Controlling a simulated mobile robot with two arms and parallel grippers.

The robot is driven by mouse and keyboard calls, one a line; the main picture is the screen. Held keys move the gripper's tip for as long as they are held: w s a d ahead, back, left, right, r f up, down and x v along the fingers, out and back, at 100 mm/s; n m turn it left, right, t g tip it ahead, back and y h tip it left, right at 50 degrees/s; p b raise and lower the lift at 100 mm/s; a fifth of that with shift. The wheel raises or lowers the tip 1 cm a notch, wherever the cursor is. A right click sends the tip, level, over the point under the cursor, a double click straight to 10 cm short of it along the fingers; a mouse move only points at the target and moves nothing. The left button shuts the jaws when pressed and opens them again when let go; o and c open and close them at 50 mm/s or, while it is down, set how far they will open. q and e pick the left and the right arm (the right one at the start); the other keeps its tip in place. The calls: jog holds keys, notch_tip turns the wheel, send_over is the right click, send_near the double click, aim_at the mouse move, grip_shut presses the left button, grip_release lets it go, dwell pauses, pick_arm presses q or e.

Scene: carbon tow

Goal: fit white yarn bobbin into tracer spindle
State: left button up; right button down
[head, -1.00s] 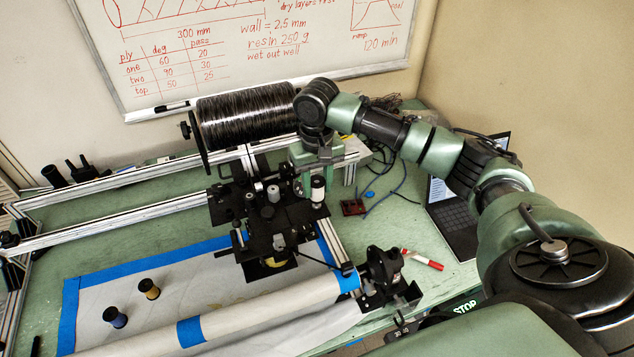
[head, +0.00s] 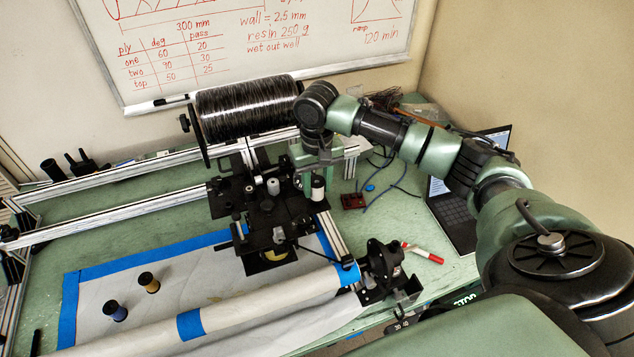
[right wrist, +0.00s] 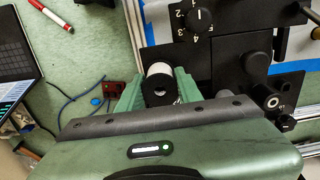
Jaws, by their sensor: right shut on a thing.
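The white yarn bobbin (head: 318,187), with dark flanges, is at the right edge of the black winding carriage (head: 250,215). My right gripper (right wrist: 160,86) is shut on it, with a green finger on either side. In the right wrist view the bobbin's white yarn (right wrist: 160,69) and black flange with a centre hole show between the fingers. I cannot tell which post on the carriage is the tracer spindle, or whether the bobbin touches one. My left gripper is out of view.
A large black carbon tow spool (head: 246,110) stands behind the carriage. A long white roll (head: 250,305) lies in front. Blue (head: 115,311) and yellow (head: 149,282) bobbins stand on the white sheet. A laptop (head: 455,210), red marker (head: 423,253) and cables lie to the right.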

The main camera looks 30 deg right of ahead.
jog(key=shift+f, duration=0.2)
jog(key=c, duration=0.9)
grip_release()
jog(key=shift+r, duration=0.1)
notch_tip(320, 180, up, 7)
jog(key=shift+f+b, duration=0.1)
jog(key=shift+b, duration=1.15)
jog(key=shift+r, duration=0.4)
jog(key=shift+f, duration=0.1)
